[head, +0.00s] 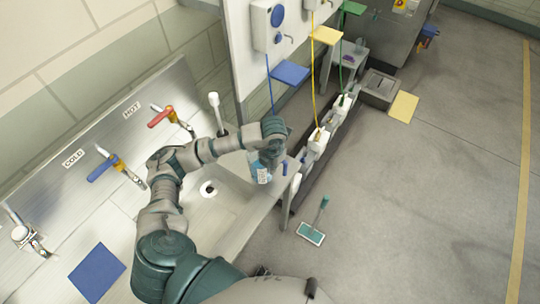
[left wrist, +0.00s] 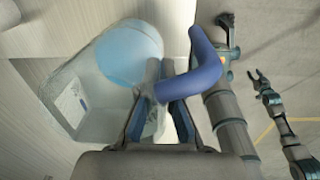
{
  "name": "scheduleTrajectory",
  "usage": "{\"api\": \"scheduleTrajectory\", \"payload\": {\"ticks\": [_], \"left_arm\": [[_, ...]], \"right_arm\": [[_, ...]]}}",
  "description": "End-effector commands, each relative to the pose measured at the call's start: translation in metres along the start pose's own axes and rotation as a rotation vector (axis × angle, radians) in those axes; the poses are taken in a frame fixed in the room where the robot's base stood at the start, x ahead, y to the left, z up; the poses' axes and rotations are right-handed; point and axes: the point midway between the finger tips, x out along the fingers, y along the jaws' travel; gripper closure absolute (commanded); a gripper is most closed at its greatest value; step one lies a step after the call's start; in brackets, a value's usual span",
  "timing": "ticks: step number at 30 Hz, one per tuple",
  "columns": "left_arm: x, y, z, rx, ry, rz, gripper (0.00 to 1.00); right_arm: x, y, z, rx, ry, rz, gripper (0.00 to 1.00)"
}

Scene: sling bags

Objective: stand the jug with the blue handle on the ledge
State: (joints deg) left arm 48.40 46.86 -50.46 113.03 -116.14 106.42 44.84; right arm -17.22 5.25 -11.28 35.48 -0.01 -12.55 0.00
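The jug (head: 261,168) is translucent pale blue with a white label and stands by the sink's front edge, below my left gripper (head: 270,150). Its blue handle (head: 284,168) shows on its right side. In the left wrist view the jug (left wrist: 75,95) fills the left, with a round light-blue top, and the blue handle (left wrist: 205,65) crosses in front of my left fingers (left wrist: 157,80). The handle hides part of them, so their grip is unclear. A ledge-like pale rim (head: 258,203) runs along the sink front. My right gripper (left wrist: 257,76) looks open and empty.
The sink (head: 215,210) has a drain, a red-handled tap (head: 160,117) and a blue-handled tap (head: 103,168). A white brush (head: 215,105) stands behind the arm. Several white containers line a rack (head: 325,145) to the right.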

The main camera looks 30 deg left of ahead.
Motion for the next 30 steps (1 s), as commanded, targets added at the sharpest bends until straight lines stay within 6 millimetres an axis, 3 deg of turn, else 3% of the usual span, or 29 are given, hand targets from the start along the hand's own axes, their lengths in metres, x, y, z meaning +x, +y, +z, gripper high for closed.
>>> {"api": "scheduleTrajectory", "payload": {"ticks": [3, 9, 14, 20, 29, 30], "left_arm": [[0.001, 0.016, 0.028, -0.004, -0.001, -0.001, 1.00], [0.006, 0.030, 0.053, 0.000, -0.002, 0.001, 1.00], [0.016, 0.029, 0.055, 0.004, 0.001, 0.003, 1.00], [0.041, 0.028, 0.054, 0.002, 0.000, 0.002, 1.00], [0.046, 0.030, 0.054, 0.003, -0.002, 0.001, 1.00], [0.045, 0.030, 0.054, 0.003, -0.001, 0.001, 0.88]], "right_arm": [[-0.007, 0.001, -0.001, 0.000, 0.000, 0.001, 0.60], [-0.011, -0.009, -0.004, 0.004, 0.003, -0.011, 0.60], [-0.014, -0.020, -0.006, 0.005, 0.005, -0.023, 0.60], [-0.021, -0.015, -0.006, 0.002, 0.005, -0.018, 0.60], [-0.017, -0.005, -0.004, 0.000, 0.003, -0.006, 0.60], [-0.018, -0.004, -0.004, 0.000, 0.003, -0.006, 0.60]]}}
